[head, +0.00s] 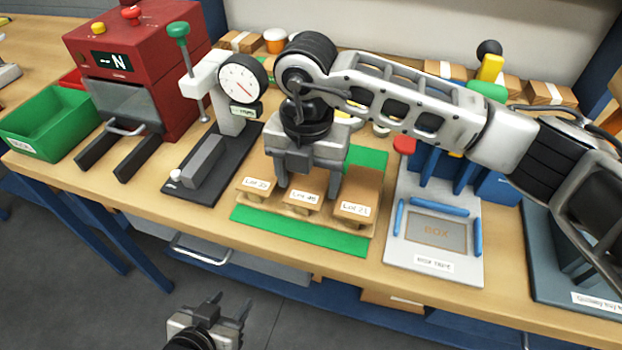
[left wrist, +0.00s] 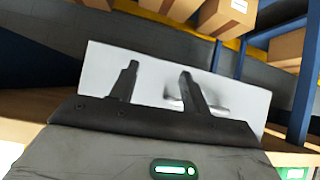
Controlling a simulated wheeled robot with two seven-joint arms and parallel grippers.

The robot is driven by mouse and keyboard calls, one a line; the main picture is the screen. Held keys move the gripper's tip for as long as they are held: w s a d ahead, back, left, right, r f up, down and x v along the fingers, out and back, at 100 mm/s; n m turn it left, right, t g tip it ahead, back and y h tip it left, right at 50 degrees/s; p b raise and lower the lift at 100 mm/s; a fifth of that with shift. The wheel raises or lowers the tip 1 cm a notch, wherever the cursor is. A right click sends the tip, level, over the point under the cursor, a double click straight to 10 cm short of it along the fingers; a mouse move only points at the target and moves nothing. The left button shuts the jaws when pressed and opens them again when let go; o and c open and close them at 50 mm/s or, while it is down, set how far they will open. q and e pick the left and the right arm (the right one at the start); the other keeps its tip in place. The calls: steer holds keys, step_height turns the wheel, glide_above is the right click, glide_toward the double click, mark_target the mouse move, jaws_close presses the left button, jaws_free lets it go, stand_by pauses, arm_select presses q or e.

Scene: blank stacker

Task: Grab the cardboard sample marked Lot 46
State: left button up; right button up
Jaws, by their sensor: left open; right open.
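Three small cardboard samples stand in a row on a cardboard tray (head: 286,216) over a green mat (head: 290,235) in the head view. The middle sample (head: 300,204) has a label that appears to read Lot 46. The left sample (head: 257,184) has a label that is hard to read, and the right one (head: 353,211) reads Lot 21. My right gripper (head: 307,188) is open, pointing down over the middle sample. It hides the area behind it, and I cannot tell whether it touches the sample. My left gripper (head: 231,300) is open and empty, low in front of the table; it also shows in the left wrist view (left wrist: 158,78).
A dial gauge stand (head: 240,85) is left of the mat, with a red machine (head: 135,60) and a green bin (head: 48,125) further left. A grey box fixture (head: 433,245) stands to the right. Cardboard boxes (head: 548,93) line the back.

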steer(key=c, duration=0.7)
steer(key=shift+c, duration=0.2)
